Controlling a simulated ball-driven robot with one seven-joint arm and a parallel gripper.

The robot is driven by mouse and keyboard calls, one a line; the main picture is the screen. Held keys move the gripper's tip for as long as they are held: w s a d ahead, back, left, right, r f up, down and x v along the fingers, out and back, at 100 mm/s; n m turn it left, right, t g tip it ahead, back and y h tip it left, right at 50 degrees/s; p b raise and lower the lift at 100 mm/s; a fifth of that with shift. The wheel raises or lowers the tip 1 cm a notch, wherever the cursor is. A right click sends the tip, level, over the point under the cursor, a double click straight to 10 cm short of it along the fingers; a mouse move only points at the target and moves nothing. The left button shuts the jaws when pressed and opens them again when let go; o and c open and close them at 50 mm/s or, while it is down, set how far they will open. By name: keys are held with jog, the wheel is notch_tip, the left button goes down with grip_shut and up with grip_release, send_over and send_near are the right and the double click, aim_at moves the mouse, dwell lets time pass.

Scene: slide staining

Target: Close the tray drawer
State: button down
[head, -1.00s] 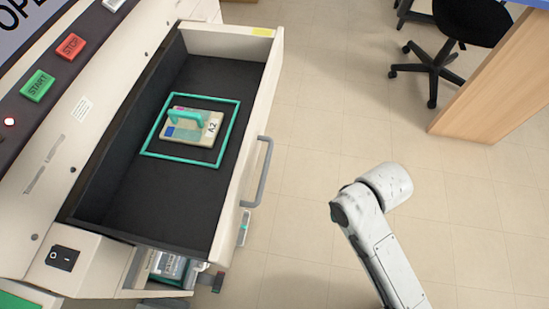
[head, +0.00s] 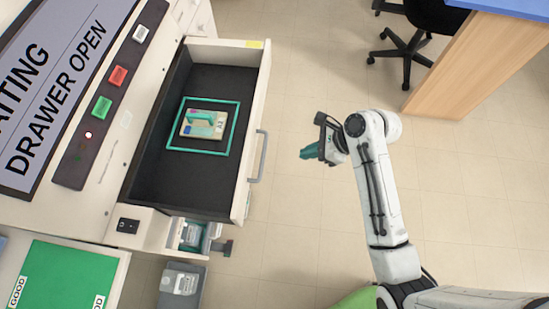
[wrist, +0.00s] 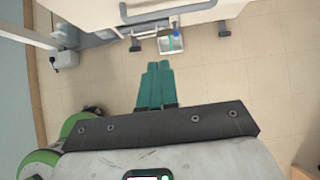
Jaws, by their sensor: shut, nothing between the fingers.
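The tray drawer (head: 148,188) stands pulled out of the white machine in the head view. Its grey bar handle (head: 258,157) is on the front panel, facing right. Inside, a slide tray (head: 203,124) with a teal handle lies within a teal outline on the dark drawer floor. My gripper (head: 306,153) is shut and empty, to the right of the handle and apart from it. In the wrist view my teal fingers (wrist: 157,88) are together, pointing toward the drawer front, where a handle (wrist: 168,10) shows at the top.
The machine's sign (head: 62,85) reads "DRAWER OPEN". START (head: 102,107) and STOP (head: 118,76) buttons sit beside it. A lower compartment (head: 190,236) and a grey bin (head: 181,285) are below the drawer. A green mat (head: 62,275) lies at lower left. Floor right of the drawer is clear; a chair (head: 408,50) stands farther off.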

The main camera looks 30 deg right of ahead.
jog(key=w+a+r+x, duration=0.1)
jog(key=x, duration=1.1)
jog(key=shift+a, duration=0.45)
jog(key=shift+w, duration=0.15)
